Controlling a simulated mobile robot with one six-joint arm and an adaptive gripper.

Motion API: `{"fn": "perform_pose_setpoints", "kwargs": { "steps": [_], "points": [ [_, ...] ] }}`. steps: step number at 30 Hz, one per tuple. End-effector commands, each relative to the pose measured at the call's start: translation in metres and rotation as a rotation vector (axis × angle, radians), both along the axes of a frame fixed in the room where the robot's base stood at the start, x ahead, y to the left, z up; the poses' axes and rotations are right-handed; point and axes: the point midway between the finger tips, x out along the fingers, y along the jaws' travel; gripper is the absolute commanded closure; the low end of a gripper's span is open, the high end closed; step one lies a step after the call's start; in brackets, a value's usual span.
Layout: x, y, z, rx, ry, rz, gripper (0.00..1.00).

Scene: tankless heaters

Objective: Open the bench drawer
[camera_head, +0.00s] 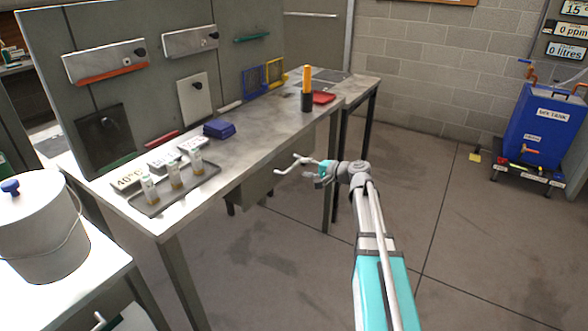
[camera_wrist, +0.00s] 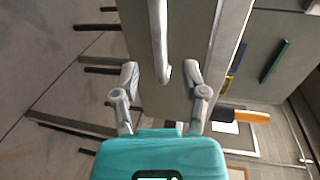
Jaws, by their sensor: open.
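The bench (camera_head: 250,124) has a grey drawer unit (camera_head: 250,187) hanging under its top in the head view. My gripper (camera_head: 292,166) is in front of the bench's near side, with its fingers toward the drawer. In the wrist view my gripper (camera_wrist: 161,74) is open, with one finger on each side of the end of a pale bar handle (camera_wrist: 158,38). The fingers look apart from the bar. A grey panel (camera_wrist: 190,28) lies behind the handle. I cannot tell whether the drawer stands slightly out.
A white bucket (camera_head: 40,232) stands at left. A blue tank (camera_head: 545,125) stands at right; the floor between is clear.

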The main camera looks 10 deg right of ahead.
Motion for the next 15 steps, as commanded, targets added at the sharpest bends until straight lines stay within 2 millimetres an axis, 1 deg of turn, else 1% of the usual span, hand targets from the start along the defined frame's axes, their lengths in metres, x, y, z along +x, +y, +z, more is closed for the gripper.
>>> {"fn": "perform_pose_setpoints", "kwargs": {
  "steps": [1,6,10,15],
  "points": [
    [0.008,0.006,-0.003,0.000,0.000,0.002,0.43],
    [0.023,0.022,-0.008,-0.001,-0.001,0.001,0.43],
    [0.031,0.030,-0.010,0.000,0.000,0.000,0.43],
    [0.036,0.035,-0.011,-0.001,0.001,0.000,0.43]
  ]
}}
